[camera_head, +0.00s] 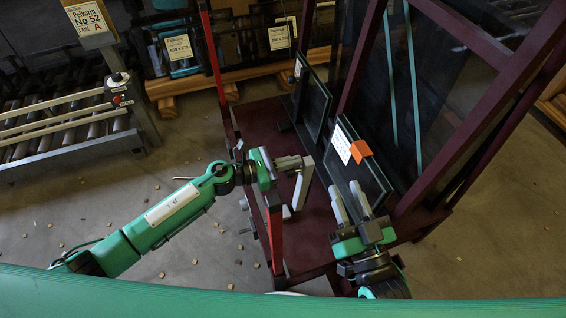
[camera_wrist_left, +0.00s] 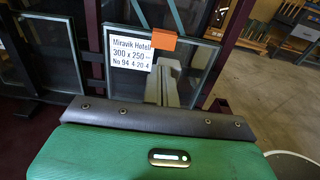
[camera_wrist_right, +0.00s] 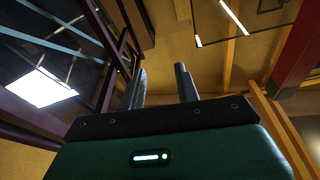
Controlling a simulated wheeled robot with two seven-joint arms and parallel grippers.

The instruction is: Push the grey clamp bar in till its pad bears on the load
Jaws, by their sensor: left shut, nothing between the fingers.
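The load is a dark glass pane (camera_head: 366,183) with a white label and an orange tag, leaning on the rack. The left wrist view shows this pane (camera_wrist_left: 200,92) ahead. The grey clamp bar (camera_head: 302,185) stands beside the red post, left of the pane. A gap shows between bar and pane in the head view. My left gripper (camera_head: 291,163) is shut and empty, its fingertips at the bar's upper end; I cannot tell whether they touch. My right gripper (camera_head: 350,203) is open and empty, in front of the pane's near lower corner. Its spread fingers show in the right wrist view (camera_wrist_right: 160,85).
A second framed pane (camera_head: 311,100) stands farther back on the dark red base (camera_head: 262,118). The red post (camera_head: 275,235) stands close to my left gripper. A roller conveyor (camera_head: 65,125) is at the left. Small chips lie on the otherwise open floor.

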